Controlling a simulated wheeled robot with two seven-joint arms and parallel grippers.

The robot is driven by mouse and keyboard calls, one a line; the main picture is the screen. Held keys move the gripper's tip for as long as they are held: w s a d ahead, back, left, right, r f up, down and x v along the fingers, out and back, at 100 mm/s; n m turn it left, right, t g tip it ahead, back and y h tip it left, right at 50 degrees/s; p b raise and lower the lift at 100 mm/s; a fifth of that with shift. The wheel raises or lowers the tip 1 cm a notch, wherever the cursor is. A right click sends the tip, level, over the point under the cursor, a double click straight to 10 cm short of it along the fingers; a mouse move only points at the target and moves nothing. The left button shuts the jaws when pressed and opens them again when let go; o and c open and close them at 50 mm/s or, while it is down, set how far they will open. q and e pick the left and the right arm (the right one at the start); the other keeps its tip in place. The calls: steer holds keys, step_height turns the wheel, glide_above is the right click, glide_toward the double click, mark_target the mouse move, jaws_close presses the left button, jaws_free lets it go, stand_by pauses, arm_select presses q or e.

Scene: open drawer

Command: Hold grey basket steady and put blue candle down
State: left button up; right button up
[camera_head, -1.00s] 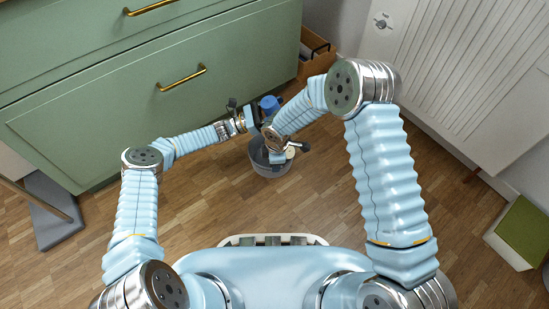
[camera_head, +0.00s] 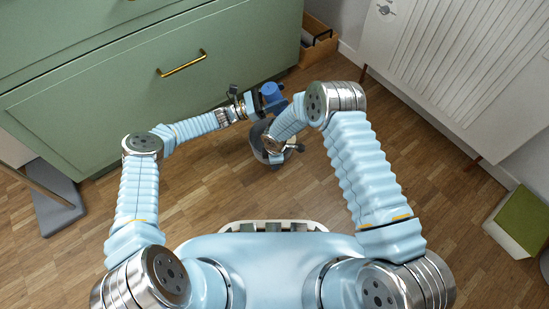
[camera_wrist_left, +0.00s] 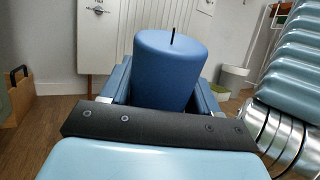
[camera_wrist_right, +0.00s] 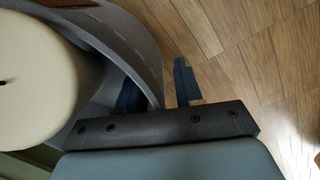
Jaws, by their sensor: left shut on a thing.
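My left gripper (camera_head: 251,105) is shut on the blue candle (camera_head: 270,93) and holds it upright. The candle and its dark wick fill the middle of the left wrist view (camera_wrist_left: 170,70), between the two fingers. The grey basket (camera_head: 257,136) is just below the candle in the head view, partly hidden by my right arm. In the right wrist view, the basket's wall (camera_wrist_right: 143,45) lies between the fingers of my right gripper (camera_wrist_right: 157,88). One finger is inside, the other outside with a gap. A cream candle (camera_wrist_right: 40,75) is in the basket.
The green drawer unit (camera_head: 130,105) stands at the back left. A brown box (camera_head: 318,42) is beside it. A white cabinet (camera_head: 450,70) is at the back right, and a white-and-green container (camera_head: 519,222) is at right. The wooden floor around the basket is clear.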

jaws_close()
arm_select(q)
steer(key=o, duration=1.3)
steer(key=v, duration=1.2)
arm_select(e)
steer(key=shift+o, duration=0.4)
jaws_free()
